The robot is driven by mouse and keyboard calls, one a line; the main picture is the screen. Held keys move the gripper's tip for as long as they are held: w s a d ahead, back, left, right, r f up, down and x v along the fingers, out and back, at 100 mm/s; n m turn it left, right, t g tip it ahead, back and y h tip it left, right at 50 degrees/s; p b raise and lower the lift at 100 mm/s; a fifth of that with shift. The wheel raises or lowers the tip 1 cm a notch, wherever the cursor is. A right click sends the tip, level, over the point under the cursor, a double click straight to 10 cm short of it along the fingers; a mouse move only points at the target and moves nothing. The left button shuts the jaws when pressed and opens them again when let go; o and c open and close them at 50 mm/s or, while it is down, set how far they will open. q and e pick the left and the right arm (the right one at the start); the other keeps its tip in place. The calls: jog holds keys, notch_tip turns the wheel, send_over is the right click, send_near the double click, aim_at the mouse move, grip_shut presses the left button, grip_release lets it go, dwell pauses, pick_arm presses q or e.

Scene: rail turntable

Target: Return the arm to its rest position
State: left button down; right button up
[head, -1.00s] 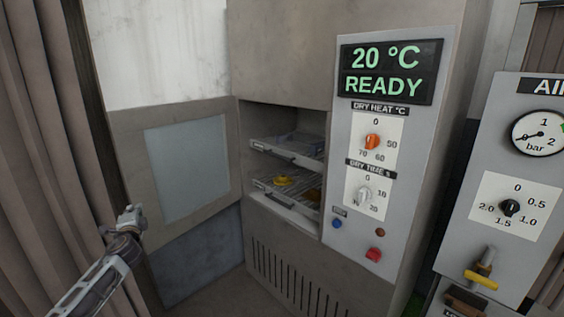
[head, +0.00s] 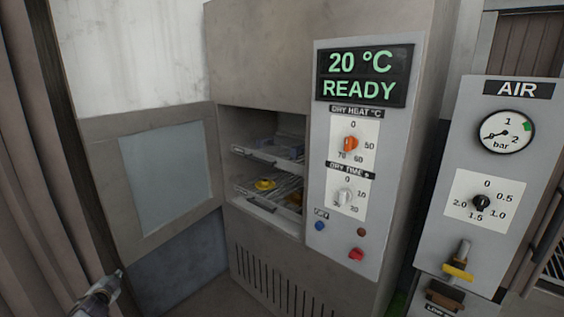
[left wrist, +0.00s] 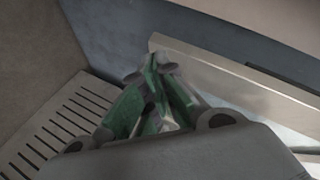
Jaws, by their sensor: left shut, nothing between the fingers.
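My left gripper (head: 119,273) shows only in part at the lower left of the head view, in front of the open oven door (head: 168,180). In the left wrist view its green-padded fingers (left wrist: 165,70) are closed together with nothing between them. It is apart from the drying oven (head: 270,160). My right gripper is in neither view.
The oven door stands open to the left, with two wire racks (head: 268,152) inside; a yellow item (head: 265,184) lies on the lower rack. The control panel (head: 360,220) reads 20 °C READY. An air panel (head: 485,215) with a gauge stands to the right.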

pick_arm(q)
jog(key=s+d+f+n+g+h, duration=0.1)
jog(key=s+d+f+g, duration=0.15)
jog(key=s+f, duration=0.75)
jog(key=s+d+f+n+g, duration=0.15)
jog(key=s+d+f, duration=0.35)
jog(key=f, duration=0.8)
jog(key=s+d+f+n+g+h, duration=0.1)
jog(key=s+d+f+g, duration=0.1)
jog(key=s+f, duration=0.85)
jog(key=s+d+f+g+h, duration=0.1)
jog(key=s+d+f, duration=0.4)
jog(key=s, duration=0.6)
jog(key=s+d+f+g+h, duration=0.1)
jog(key=s+d+f+g, duration=0.1)
jog(key=s+d+f, duration=0.4)
jog(key=s+d+f+g, duration=0.2)
jog(key=s+d+f, duration=0.3)
jog(key=s+d, duration=0.5)
jog(key=s, duration=0.6)
jog(key=shift+s+d+f+n+h+p, duration=0.25)
jog(key=shift+s+f+n+h+p, duration=0.1)
jog(key=shift+s+h, duration=0.05)
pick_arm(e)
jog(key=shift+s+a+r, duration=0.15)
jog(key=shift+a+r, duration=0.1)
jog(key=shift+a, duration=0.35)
